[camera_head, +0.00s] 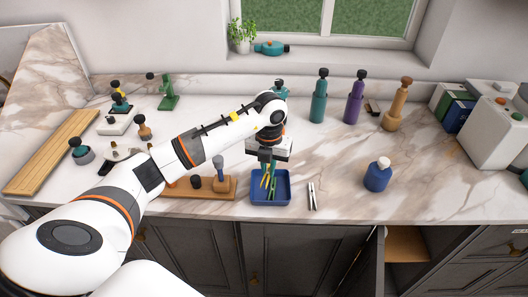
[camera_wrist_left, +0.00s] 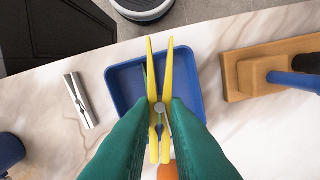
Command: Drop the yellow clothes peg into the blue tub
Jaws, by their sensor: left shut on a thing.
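The yellow clothes peg (camera_wrist_left: 160,105) is held between the green fingertips of my left gripper (camera_wrist_left: 160,118) in the wrist view. My left gripper (camera_head: 267,160) is shut on it, and the peg (camera_head: 265,179) also shows in the head view. The blue tub (camera_wrist_left: 196,94) lies below the peg, which overlaps it in the wrist view. In the head view the blue tub (camera_head: 270,202) sits near the counter's front edge, with the gripper over it. The exact gap between peg and tub is hard to tell. Something thin and green shows inside the tub. My right gripper is not in view.
A grey peg (camera_head: 312,196) lies just right of the tub. A wooden board with upright pieces (camera_head: 220,187) stands close on the left. A blue bottle (camera_head: 377,175) is further right. Taller bottles (camera_head: 319,97) stand at the back. Marble between these is clear.

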